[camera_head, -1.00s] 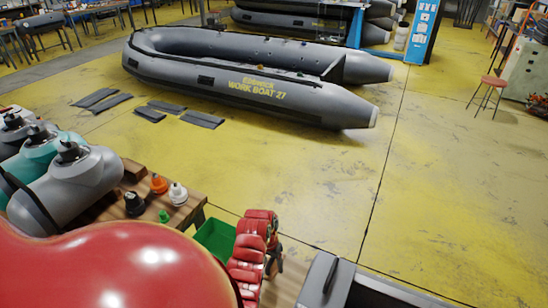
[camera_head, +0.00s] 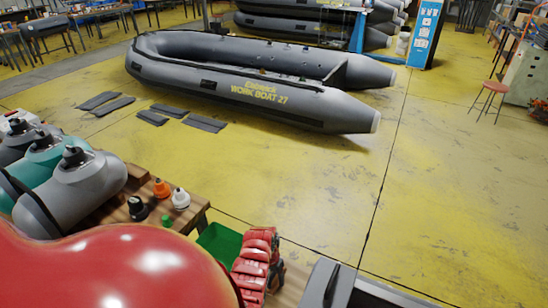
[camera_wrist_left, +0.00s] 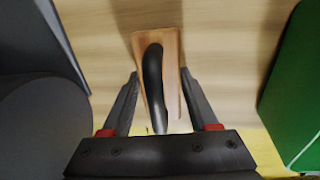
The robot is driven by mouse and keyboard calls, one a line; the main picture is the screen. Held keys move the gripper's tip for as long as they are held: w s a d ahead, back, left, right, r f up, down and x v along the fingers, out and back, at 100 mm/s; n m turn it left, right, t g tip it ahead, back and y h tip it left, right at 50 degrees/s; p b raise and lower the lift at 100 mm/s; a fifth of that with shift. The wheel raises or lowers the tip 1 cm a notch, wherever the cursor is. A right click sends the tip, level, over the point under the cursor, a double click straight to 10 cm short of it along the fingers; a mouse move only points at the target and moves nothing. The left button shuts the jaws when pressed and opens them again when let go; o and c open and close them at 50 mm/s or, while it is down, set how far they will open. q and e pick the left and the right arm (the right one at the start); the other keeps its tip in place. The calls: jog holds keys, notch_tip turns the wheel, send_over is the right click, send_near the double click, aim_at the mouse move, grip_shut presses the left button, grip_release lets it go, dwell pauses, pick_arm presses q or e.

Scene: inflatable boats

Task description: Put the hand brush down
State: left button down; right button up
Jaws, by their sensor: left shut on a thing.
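In the left wrist view, the hand brush (camera_wrist_left: 153,78) shows a black handle over a flat wooden block. My left gripper (camera_wrist_left: 160,75) is shut on it, with one finger on each side. Pale wood lies behind the brush; I cannot tell whether the brush touches it. In the head view, my left gripper (camera_head: 272,268) shows as red segments with dark parts, just right of the green bin and over the table edge area. The brush is hidden in the head view. My right gripper is not in view.
The green bin (camera_head: 212,238) also shows in the left wrist view (camera_wrist_left: 298,92). A dark grey box (camera_head: 345,286) stands at right. Bottles (camera_head: 160,188) and grey and teal motors (camera_head: 75,190) occupy the wooden table's left part. A grey inflatable boat (camera_head: 250,80) lies on the yellow floor.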

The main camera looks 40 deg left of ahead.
pick_arm(q)
jog(key=shift+f, duration=0.1)
jog(key=shift+c, duration=0.7)
grip_release()
